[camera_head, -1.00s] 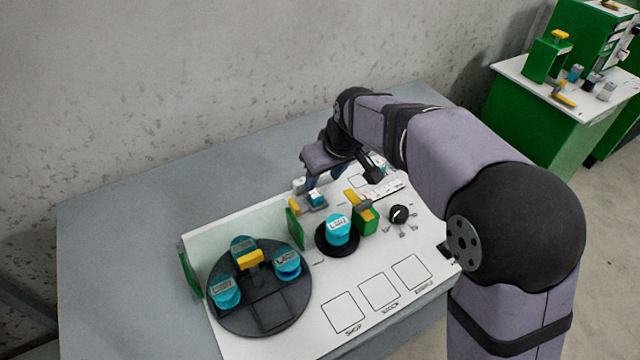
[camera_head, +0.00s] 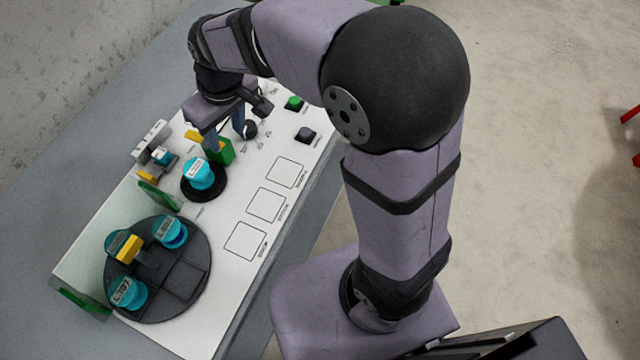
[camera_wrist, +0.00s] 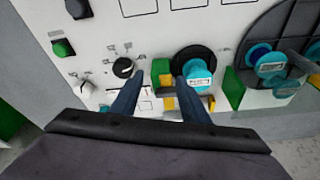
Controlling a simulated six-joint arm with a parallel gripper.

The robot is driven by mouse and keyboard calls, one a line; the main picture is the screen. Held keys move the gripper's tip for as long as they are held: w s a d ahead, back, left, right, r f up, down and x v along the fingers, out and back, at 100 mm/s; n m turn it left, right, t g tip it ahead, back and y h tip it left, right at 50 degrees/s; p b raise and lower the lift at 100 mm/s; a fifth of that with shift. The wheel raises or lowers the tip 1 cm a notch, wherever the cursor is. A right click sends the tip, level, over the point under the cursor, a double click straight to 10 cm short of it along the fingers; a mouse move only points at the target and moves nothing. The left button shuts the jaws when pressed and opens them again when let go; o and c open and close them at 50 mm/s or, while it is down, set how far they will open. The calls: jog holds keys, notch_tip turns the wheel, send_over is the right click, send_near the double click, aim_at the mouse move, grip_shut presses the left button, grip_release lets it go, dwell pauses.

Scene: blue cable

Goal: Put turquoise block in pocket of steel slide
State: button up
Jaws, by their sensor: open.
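The small turquoise block (camera_head: 162,156) with a pale top sits at the near end of the grey steel slide (camera_head: 150,138), by a yellow piece (camera_head: 147,175). It looks set into the slide, but I cannot tell how deep. My gripper (camera_head: 227,141) is open and empty, to the right of the slide, above a green post (camera_head: 223,154) with a yellow lever (camera_head: 193,136). In the wrist view, the green post shows between the two fingertips (camera_wrist: 159,76). The fingers and gripper body hide much of the slide there.
A turquoise spool (camera_head: 199,173) stands on a black disc beside the green post. A dark turntable (camera_head: 190,282) with several turquoise spools and a yellow knob is at the near left. Buttons, a black dial (camera_wrist: 123,68) and printed squares (camera_head: 266,204) lie on the white panel.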

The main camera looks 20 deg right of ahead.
jog(key=s+d+f+m, duration=0.1)
jog(key=s+d, duration=0.1)
jog(key=d, duration=0.1)
jog(key=s+d+f, duration=0.1)
jog(key=s+d, duration=0.1)
jog(key=s+d+f+m+g+h, duration=0.1)
jog(key=s+d, duration=0.1)
jog(key=d, duration=0.1)
jog(key=shift+d+f+m, duration=0.25)
jog(key=shift+d+m, duration=0.05)
jog(key=shift+d, duration=0.05)
jog(key=s+d+f+m+g, duration=0.1)
jog(key=s+d+f+m, duration=0.2)
jog(key=s+d, duration=0.4)
jog(key=s+f, duration=0.1)
jog(key=s, duration=0.2)
jog(key=shift+s+d+f+g+h, duration=0.15)
jog(key=shift+f+g+h, duration=0.05)
jog(key=shift+g+h, duration=0.1)
notch_tip(320, 180, up, 10)
jog(key=p, duration=1)
jog(key=shift+r, duration=0.15)
